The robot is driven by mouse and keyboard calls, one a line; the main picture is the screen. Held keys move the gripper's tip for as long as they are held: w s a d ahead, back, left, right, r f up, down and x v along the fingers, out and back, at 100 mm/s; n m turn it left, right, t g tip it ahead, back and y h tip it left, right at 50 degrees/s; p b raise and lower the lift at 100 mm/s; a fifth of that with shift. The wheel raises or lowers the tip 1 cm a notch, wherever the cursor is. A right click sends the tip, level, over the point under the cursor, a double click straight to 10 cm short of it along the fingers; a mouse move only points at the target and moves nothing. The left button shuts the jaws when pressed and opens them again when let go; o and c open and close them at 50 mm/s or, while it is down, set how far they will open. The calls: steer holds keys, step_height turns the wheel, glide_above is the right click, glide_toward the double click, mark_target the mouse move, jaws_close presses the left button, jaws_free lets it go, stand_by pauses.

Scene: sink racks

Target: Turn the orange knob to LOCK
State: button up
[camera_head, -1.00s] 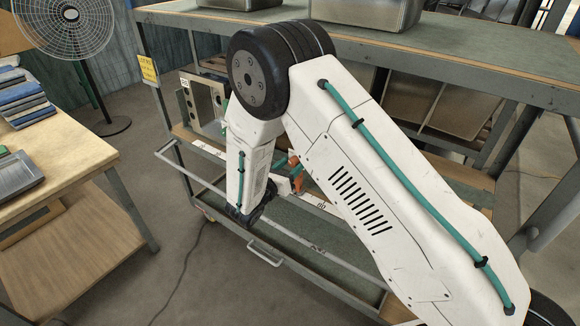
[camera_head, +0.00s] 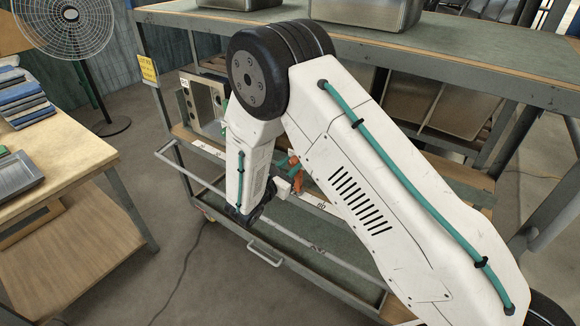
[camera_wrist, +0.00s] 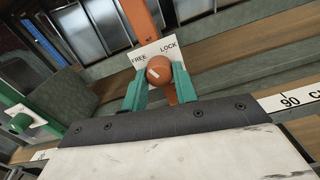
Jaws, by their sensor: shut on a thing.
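The round orange knob (camera_wrist: 159,69) is in the upper middle of the wrist view, in front of a white plate (camera_wrist: 152,50). The plate reads FREE on its left and LOCK on its right. A pale mark shows on the lower left of the knob's face; I cannot tell surely which word it points to. My gripper (camera_wrist: 160,78) has its green fingers shut on the knob, one on each side.
An orange post (camera_wrist: 143,20) rises behind the plate. The cart's front rail (camera_head: 205,180) passes close to my forearm.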

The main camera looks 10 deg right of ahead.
steer(key=m, duration=1.3)
steer(key=shift+a+m, duration=0.1)
steer(key=shift+m, duration=0.3)
stand_by(0.3)
steer(key=o, duration=1)
steer(key=shift+c, duration=0.2)
steer(key=v, duration=0.7)
steer(key=shift+s+a, duration=0.25)
steer(key=shift+a, duration=0.05)
steer(key=shift+r, duration=0.1)
